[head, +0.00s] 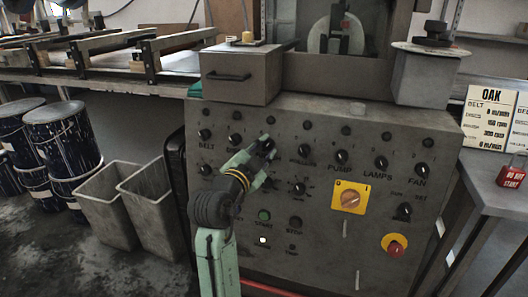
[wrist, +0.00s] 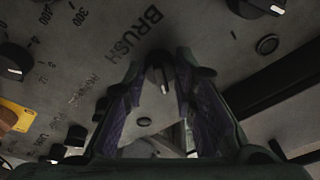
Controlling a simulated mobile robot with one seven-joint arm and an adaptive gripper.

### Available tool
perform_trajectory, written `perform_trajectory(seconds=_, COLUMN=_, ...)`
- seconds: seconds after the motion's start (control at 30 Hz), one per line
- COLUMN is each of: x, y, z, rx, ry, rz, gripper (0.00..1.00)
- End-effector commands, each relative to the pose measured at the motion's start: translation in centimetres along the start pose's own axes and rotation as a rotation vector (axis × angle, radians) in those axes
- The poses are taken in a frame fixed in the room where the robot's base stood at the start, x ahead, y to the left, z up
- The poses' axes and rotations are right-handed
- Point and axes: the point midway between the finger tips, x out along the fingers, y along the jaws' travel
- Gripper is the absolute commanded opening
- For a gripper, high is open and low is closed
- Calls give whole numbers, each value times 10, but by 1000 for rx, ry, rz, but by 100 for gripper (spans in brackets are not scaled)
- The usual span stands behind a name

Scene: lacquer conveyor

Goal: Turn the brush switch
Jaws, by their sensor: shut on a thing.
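The brush switch (wrist: 155,76) is a black round knob with a white pointer line, next to the printed word BRUSH in the wrist view. In the head view it is hidden behind my gripper (head: 267,146), which reaches up to the grey control panel (head: 330,250) from below. In the wrist view my gripper (wrist: 160,72) has one finger on each side of the knob, closed on it. The exact contact points are dark and hard to see.
Similar knobs stand close by: belt (head: 204,134), pump (head: 341,156), lamps (head: 382,163) and fan (head: 421,170). Lower down are a yellow-plated rotary switch (head: 350,198) and a red button (head: 396,246). Grey bins (head: 149,205) stand at the left.

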Motion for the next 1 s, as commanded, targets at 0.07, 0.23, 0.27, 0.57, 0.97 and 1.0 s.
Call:
perform_trajectory(seconds=0.07, x=0, y=0, z=0, rx=2, ry=0, rz=0, gripper=0)
perform_trajectory(seconds=0.23, x=0, y=0, z=0, rx=1, ry=0, rz=-1, gripper=25)
perform_trajectory(seconds=0.27, x=0, y=0, z=0, rx=1, ry=0, rz=-1, gripper=27)
perform_trajectory(seconds=0.57, x=0, y=0, z=0, rx=0, ry=0, rz=-1, gripper=45)
perform_trajectory(seconds=0.97, x=-12, y=-1, z=1, rx=-1, ry=0, rz=-3, gripper=45)
perform_trajectory(seconds=1.0, x=-18, y=-1, z=1, rx=-2, ry=-1, rz=-3, gripper=45)
